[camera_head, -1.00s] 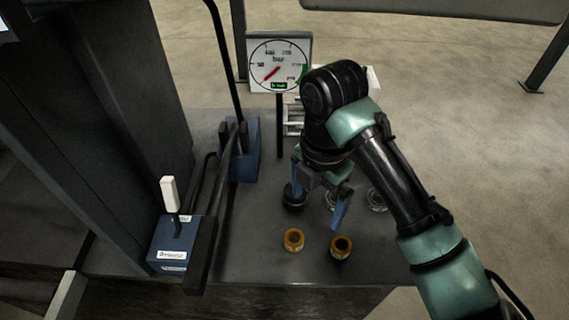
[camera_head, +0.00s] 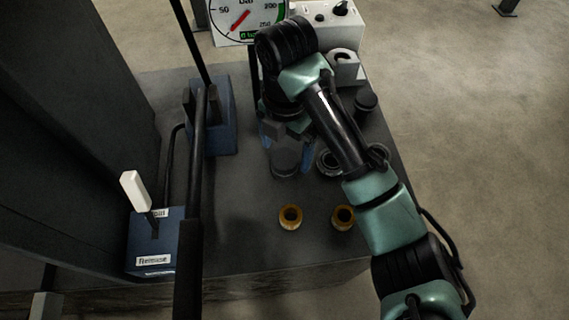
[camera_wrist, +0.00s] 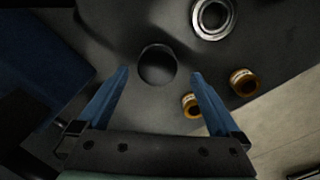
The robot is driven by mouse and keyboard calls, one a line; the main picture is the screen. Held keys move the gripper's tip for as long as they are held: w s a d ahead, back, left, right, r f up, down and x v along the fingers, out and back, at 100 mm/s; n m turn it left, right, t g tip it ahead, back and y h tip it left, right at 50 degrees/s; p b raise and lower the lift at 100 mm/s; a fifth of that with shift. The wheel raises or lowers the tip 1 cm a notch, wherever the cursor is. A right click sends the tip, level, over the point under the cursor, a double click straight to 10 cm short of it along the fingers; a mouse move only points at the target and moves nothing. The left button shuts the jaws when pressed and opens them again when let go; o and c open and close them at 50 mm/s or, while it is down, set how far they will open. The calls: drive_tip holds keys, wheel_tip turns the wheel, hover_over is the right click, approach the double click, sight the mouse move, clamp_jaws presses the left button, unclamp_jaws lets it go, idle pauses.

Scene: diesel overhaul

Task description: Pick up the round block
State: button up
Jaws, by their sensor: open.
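The round block (camera_head: 285,163) is a dark, short cylinder standing on the dark bench top. In the wrist view the round block (camera_wrist: 157,65) shows its flat top just ahead of and between my fingertips. My gripper (camera_head: 287,150) is open and empty, with its blue fingers pointing down close behind the block in the head view. The wrist view shows my gripper (camera_wrist: 160,73) with a finger on either side of the block's line. I cannot tell whether they touch it or how high they are.
Two orange-brown rings (camera_head: 290,217) (camera_head: 343,217) stand in front of the block. A metal ring (camera_head: 328,162) is to its right, and a dark knob-like part (camera_head: 366,101) farther back. A blue pump unit (camera_head: 212,125) and a release box (camera_head: 155,240) stand left. A pressure gauge (camera_head: 245,18) is behind.

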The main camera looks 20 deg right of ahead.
sight(285, 158)
drive_tip(key=f, duration=0.5)
drive_tip(key=shift+w+b, duration=0.2)
drive_tip(key=shift+b, duration=0.15)
drive_tip(key=c, duration=1.3)
drive_tip(key=shift+r, duration=0.1)
drive_tip(key=shift+c, duration=0.5)
